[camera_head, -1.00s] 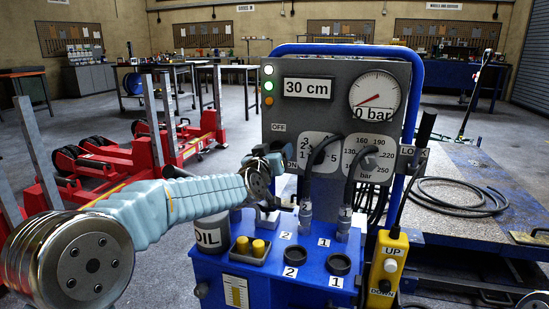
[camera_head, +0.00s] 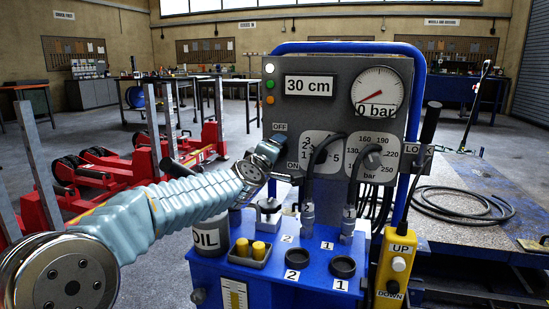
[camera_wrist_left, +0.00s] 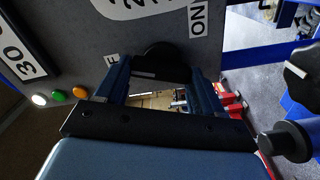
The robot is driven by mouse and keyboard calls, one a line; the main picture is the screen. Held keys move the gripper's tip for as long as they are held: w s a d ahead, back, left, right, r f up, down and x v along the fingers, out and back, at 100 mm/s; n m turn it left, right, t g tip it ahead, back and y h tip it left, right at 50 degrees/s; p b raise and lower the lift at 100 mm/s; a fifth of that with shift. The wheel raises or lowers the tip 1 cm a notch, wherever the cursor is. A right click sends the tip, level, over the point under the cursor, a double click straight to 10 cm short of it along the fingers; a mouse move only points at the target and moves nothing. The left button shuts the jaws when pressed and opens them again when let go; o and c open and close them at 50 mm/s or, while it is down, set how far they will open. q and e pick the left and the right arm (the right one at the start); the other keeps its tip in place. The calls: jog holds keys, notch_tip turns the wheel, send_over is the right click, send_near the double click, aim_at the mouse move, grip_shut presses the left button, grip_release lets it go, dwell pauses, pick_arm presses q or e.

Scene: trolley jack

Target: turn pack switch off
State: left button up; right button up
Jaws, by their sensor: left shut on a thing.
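The pack switch is a dark round knob (camera_wrist_left: 158,60) on the grey panel, between the OFF label (camera_head: 279,127) and the ON label (camera_head: 292,166). My left gripper (camera_head: 268,152) is at the panel's left edge and hides the knob in the head view. In the left wrist view, the gripper's two fingers (camera_wrist_left: 160,72) stand on either side of the knob, shut on it. The white lamp (camera_head: 269,68) is bright; the green (camera_head: 270,85) and orange lamps (camera_head: 270,100) look dimmer. My right gripper is not in view.
Black hoses (camera_head: 316,172) run from the panel to the blue unit below. A yellow UP/DOWN control box (camera_head: 396,266) hangs at its right. An oil can (camera_head: 209,238) stands below my left arm. Red lifting frames (camera_head: 105,170) stand at the left.

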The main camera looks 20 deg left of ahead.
pick_arm(q)
jog(key=shift+a+n+b, duration=0.1)
jog(key=shift+n+b, duration=0.6)
jog(key=shift+n, duration=1.5)
jog(key=o, duration=1)
jog(key=shift+o, duration=0.2)
jog(key=shift+f, duration=0.1)
jog(key=s, duration=1.3)
jog(key=shift+s+a, duration=0.2)
jog(key=shift+s, duration=0.2)
